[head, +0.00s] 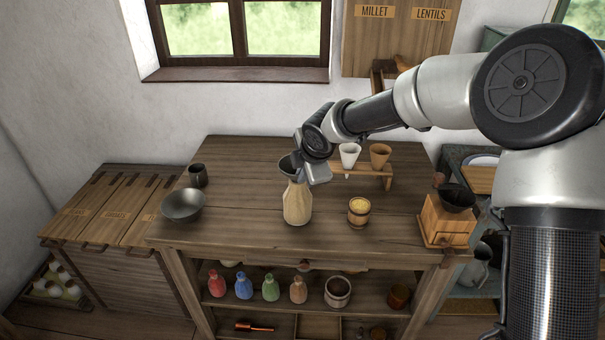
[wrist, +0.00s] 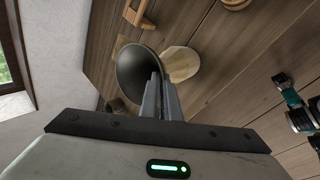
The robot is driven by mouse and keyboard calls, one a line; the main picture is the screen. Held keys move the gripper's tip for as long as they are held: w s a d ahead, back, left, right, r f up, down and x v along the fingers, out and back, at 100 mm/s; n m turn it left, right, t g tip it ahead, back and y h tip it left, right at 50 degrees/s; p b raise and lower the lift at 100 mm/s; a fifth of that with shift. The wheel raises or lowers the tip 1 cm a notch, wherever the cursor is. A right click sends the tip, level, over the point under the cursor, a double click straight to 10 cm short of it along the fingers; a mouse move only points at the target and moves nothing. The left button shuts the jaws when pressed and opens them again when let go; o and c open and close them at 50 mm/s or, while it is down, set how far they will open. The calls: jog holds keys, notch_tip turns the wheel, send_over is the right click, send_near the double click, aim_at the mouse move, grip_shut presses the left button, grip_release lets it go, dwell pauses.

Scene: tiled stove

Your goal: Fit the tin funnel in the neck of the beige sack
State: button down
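The beige sack (head: 298,205) stands upright on the wooden table, near its middle. The dark grey tin funnel (head: 289,165) is at the top of the sack, wide mouth up. My gripper (head: 304,172) is beside the funnel and looks shut on its rim. In the wrist view, the two fingers (wrist: 160,98) are close together at the edge of the funnel (wrist: 132,72). There the funnel overlaps the left side of the sack (wrist: 180,63). The spout is hidden, so I cannot tell whether it is in the neck.
A dark bowl (head: 183,205) and dark cup (head: 198,175) stand at the left. A small wooden tub (head: 359,211) is right of the sack, with a cup rack (head: 388,181) behind it. A grinder (head: 446,220) stands at the right edge. The table's front middle is clear.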

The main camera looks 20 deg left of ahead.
jog(key=shift+f, duration=0.15)
jog(key=c, duration=1.9)
grip_release()
jog(key=shift+c, duration=0.2)
jog(key=p+v, duration=0.5)
jog(key=v, duration=1.2)
jog(key=shift+r, duration=0.25)
jog(key=shift+d, duration=0.1)
